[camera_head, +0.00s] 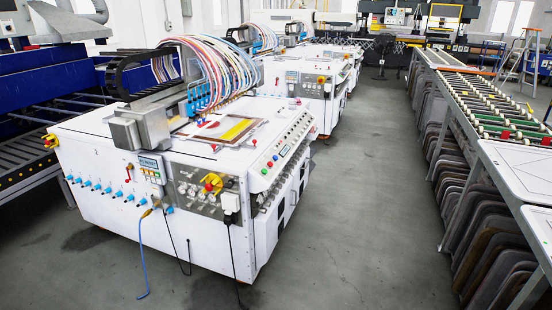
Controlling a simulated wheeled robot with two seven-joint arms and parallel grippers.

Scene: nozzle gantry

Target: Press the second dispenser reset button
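A white dispensing machine (100,125) with a nozzle gantry (205,95) and many coloured hoses stands left of centre. Its sloped right-hand panel (285,150) carries a row of small round buttons, with a green one (264,171) near the front end. A red knob on a yellow base (211,184) sits on the front face. A similar white machine (310,82) stands behind it. The buttons are too small to read labels, so I cannot tell which one is the second dispenser reset button. Neither of my grippers is in view.
Clear grey floor (370,200) runs between the machines and a long roller conveyor (480,100) on the right. Stacked dark panels (490,225) stand under the conveyor. A blue cable (142,255) hangs to the floor at the machine's front. An orange-topped ladder (528,55) stands at the back right.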

